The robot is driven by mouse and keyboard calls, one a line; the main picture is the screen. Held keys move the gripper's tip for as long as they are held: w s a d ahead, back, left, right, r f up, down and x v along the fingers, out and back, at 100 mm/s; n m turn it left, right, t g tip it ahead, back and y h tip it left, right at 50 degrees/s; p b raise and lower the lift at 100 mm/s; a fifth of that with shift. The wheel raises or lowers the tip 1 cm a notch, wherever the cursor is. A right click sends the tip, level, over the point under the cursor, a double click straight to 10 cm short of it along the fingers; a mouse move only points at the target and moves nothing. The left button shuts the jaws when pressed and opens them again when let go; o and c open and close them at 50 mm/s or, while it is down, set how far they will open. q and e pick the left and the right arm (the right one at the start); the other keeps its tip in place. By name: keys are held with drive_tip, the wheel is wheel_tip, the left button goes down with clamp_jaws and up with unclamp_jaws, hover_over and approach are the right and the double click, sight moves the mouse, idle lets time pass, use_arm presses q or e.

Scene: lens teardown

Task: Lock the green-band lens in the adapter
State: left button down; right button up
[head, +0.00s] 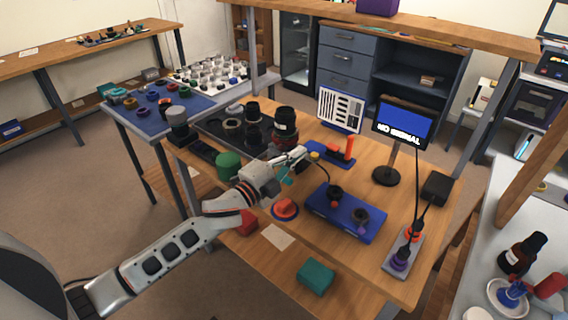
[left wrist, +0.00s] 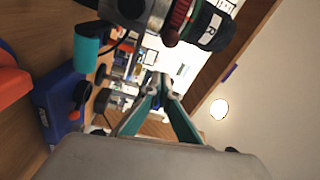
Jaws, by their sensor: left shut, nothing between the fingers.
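My left gripper (head: 303,155) reaches over the middle of the table, between the dark tray and the blue fixture. Its teal fingers (left wrist: 160,80) are closed together with nothing between them. The blue fixture (head: 345,222) carries two dark round mounts (head: 336,191) (head: 361,215); I cannot tell which is the adapter. A black lens with a red band (head: 285,121) stands upright behind the gripper. In the left wrist view a black barrel with a red ring and white lettering (left wrist: 209,25) is close at the top, apart from the fingertips. My right gripper is out of view.
A green cylinder (head: 229,164) stands left of the gripper. A red-and-blue round piece (head: 285,209) lies in front, with a teal block (head: 316,275) near the table edge. A monitor (head: 403,124) and test chart (head: 340,109) stand behind.

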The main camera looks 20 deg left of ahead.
use_arm(q)
drive_tip(key=shift+w+a+f, duration=0.1)
drive_tip(key=shift+a+f, duration=0.1)
drive_tip(key=shift+a, duration=0.8)
drive_tip(key=shift+w+a+f, duration=0.1)
drive_tip(key=shift+a+f, duration=0.1)
drive_tip(key=shift+a, duration=0.8)
drive_tip(key=shift+s+a+m+g+h, duration=0.1)
drive_tip(key=shift+a+m+g+h, duration=0.1)
drive_tip(key=shift+m+g+h, duration=0.45)
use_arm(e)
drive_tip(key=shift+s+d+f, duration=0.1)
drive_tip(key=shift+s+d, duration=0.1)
